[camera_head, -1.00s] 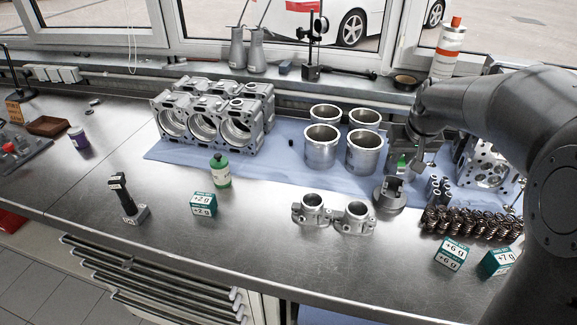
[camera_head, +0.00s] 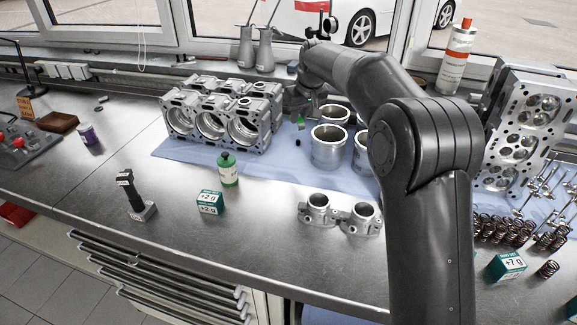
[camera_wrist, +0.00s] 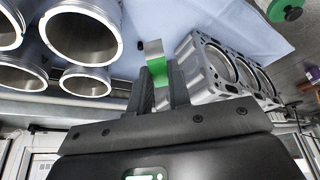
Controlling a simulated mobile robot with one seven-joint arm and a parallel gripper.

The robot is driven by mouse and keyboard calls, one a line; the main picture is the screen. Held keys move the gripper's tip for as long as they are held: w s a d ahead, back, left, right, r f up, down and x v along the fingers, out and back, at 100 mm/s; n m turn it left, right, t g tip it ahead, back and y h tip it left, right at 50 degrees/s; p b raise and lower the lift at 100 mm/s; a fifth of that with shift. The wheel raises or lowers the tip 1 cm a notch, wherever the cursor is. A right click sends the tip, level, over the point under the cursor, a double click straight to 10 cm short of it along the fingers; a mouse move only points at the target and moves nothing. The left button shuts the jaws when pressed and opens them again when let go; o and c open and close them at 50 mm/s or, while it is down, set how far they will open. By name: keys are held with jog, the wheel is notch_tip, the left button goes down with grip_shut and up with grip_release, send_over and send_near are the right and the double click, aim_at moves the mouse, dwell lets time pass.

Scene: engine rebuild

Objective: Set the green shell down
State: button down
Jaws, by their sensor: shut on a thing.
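The green shell (camera_wrist: 157,70) is a small curved piece with green and bare metal faces. My gripper (camera_wrist: 159,88) is shut on it, one dark finger on each side. In the head view the green shell (camera_head: 300,121) shows as a small green patch below my gripper (camera_head: 297,105). It is between the engine block (camera_head: 222,115) and the cylinder liners (camera_head: 328,145), over the back of the blue cloth (camera_head: 285,165). The wrist view shows the shell apart from the block and liners. Its exact height above the cloth is hard to tell.
A small black piece (camera_head: 298,142) lies on the cloth just in front. A green bottle (camera_head: 228,168) and a +2 g box (camera_head: 210,202) stand on the bench. My arm hides some liners. The cloth in front of the block is clear.

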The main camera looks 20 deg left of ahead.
jog(key=shift+a+f, duration=0.4)
jog(key=shift+f, duration=2.25)
jog(key=shift+a+f, duration=0.45)
jog(key=shift+f, duration=2.25)
jog(key=shift+a+f, duration=0.4)
jog(key=shift+f, duration=2.25)
jog(key=shift+f, duration=0.15)
jog(key=c, duration=1.3)
grip_release()
jog(key=shift+c, duration=0.2)
